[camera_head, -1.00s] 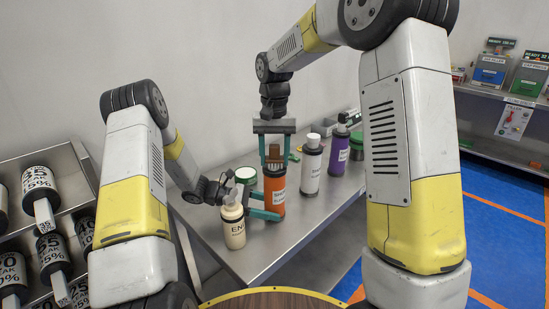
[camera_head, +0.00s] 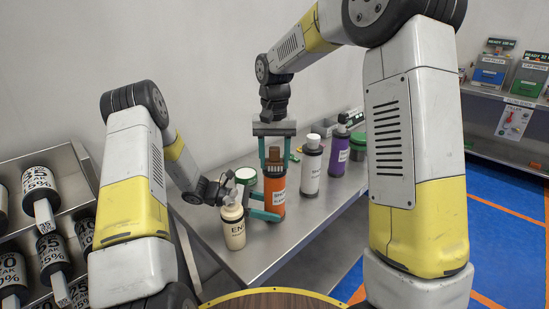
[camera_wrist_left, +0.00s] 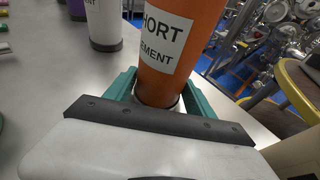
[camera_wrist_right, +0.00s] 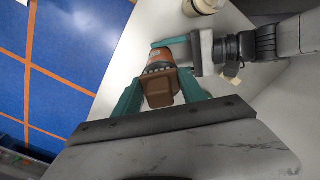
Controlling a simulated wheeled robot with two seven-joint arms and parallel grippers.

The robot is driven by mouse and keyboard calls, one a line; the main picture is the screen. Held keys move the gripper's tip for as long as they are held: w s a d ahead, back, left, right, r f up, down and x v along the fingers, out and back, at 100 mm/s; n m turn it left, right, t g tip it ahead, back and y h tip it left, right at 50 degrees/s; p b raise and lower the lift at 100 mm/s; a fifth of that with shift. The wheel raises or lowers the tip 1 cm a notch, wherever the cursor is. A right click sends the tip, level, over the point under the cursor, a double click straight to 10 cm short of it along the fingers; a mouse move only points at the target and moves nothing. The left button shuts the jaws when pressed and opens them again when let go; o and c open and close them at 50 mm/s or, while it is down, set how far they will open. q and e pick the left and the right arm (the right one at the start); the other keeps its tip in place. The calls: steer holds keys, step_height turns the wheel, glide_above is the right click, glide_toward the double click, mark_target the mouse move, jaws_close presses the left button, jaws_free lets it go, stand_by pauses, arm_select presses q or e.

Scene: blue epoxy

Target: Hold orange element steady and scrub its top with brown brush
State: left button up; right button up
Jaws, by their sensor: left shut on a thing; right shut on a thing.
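The orange element (camera_head: 275,193), an orange bottle-shaped cylinder with a white label, stands upright on the metal table. It also shows large in the left wrist view (camera_wrist_left: 196,25). My left gripper (camera_head: 268,206) is shut around its lower part from the left side. My right gripper (camera_head: 276,150) points down from above and is shut on the brown brush (camera_head: 274,156). In the right wrist view the brush (camera_wrist_right: 158,92) sits between the teal fingers, over the top of the orange element (camera_wrist_right: 160,57). The brush's lower end appears to touch that top; the exact contact is hidden.
A cream bottle (camera_head: 234,230) stands close in front of my left gripper. A white bottle (camera_head: 311,166), a purple bottle (camera_head: 339,152) and a green-lidded container (camera_head: 358,146) stand to the right. The table (camera_head: 300,225) is bare at the front right.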

steer(key=shift+w+f, duration=0.2)
steer(key=shift+w, duration=1.15)
steer(key=shift+s+r, duration=0.1)
steer(key=shift+s, duration=0.65)
steer(key=shift+r, duration=3.1)
arm_select(q)
steer(key=o, duration=1.3)
steer(key=shift+o, duration=0.2)
arm_select(e)
steer(key=shift+w, duration=0.1)
arm_select(q)
steer(key=shift+a, duration=0.15)
